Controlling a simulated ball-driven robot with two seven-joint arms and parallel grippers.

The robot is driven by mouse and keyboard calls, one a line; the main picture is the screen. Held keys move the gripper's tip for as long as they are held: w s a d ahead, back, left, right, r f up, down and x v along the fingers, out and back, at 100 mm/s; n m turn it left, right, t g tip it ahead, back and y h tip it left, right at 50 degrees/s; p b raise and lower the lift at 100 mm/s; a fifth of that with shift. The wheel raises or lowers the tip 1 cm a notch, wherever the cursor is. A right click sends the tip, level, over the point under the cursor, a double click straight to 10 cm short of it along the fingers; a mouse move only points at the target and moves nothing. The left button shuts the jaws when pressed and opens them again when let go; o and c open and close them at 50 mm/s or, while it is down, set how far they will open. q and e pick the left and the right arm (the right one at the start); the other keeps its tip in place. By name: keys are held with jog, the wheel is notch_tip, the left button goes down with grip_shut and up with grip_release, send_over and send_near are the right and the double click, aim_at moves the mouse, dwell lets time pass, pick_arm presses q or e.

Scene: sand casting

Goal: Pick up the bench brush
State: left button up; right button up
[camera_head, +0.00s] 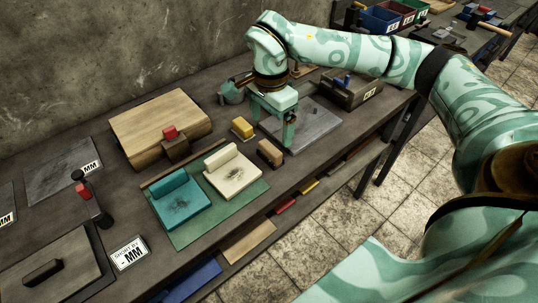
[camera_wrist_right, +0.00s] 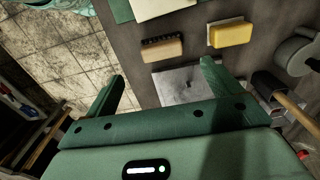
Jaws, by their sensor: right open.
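The bench brush (camera_head: 270,152) looks like a small brown wooden block with a dark bristle edge. It lies on the bench to the right of the cream block. In the wrist view the brush (camera_wrist_right: 163,49) is ahead of the fingers, with its dark bristles along the far edge. My right gripper (camera_head: 272,121) is open and empty, pointing down over the grey plate, just beyond the brush in the head view. In the wrist view my right gripper (camera_wrist_right: 163,72) has its fingers wide apart with nothing between them. My left gripper is not in view.
A yellow block (camera_head: 242,128) lies close to the brush. The grey plate (camera_head: 312,127) is below my gripper. A green mat (camera_head: 225,208) holds teal and cream blocks. A grey pot (camera_head: 231,93) and a labelled box (camera_head: 352,92) stand nearby. The bench's front edge is near the brush.

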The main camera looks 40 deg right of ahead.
aim_at(270, 147)
notch_tip(270, 147, down, 4)
jog(key=shift+f+b, duration=0.1)
jog(key=shift+b, duration=0.3)
jog(key=f+b, duration=0.2)
jog(key=f, duration=0.3)
jog(key=shift+w+f, duration=0.2)
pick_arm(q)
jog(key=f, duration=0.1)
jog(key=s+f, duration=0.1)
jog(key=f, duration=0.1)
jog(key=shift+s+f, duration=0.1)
pick_arm(e)
jog(key=shift+r, duration=0.1)
jog(key=c, duration=1.1)
